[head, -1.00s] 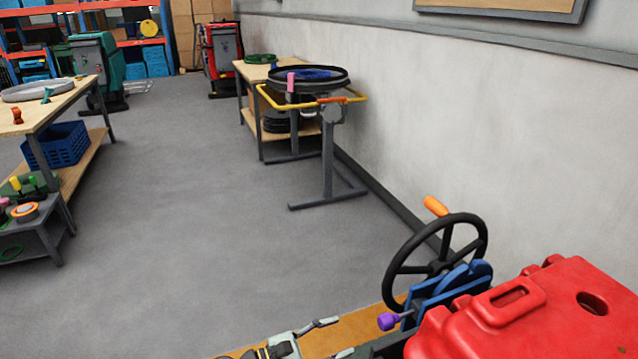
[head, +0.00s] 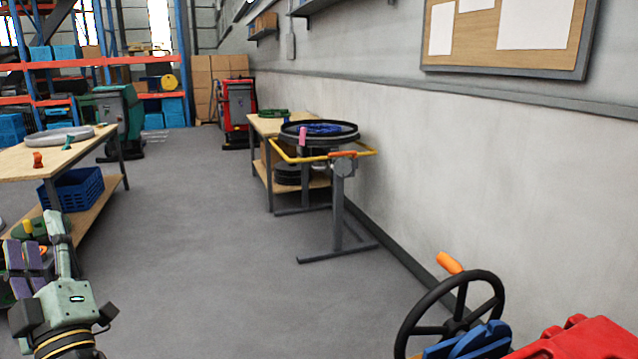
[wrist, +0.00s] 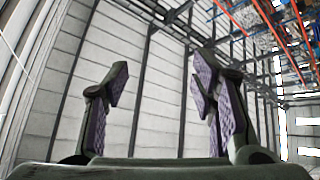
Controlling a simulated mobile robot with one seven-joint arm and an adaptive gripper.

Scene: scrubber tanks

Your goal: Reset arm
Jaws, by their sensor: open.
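My gripper (head: 28,268) shows at the lower left of the head view, raised, with purple pads on its fingers. In the wrist view the two fingers of my gripper (wrist: 160,88) stand wide apart with nothing between them. In the head view my gripper covers part of the low stand at the left.
A black handwheel (head: 450,315) and a red tank (head: 585,340) are close at the lower right. A stand with a round black basin (head: 320,134) is by the wall. A workbench (head: 30,165) is at left. The floor (head: 210,270) between is clear.

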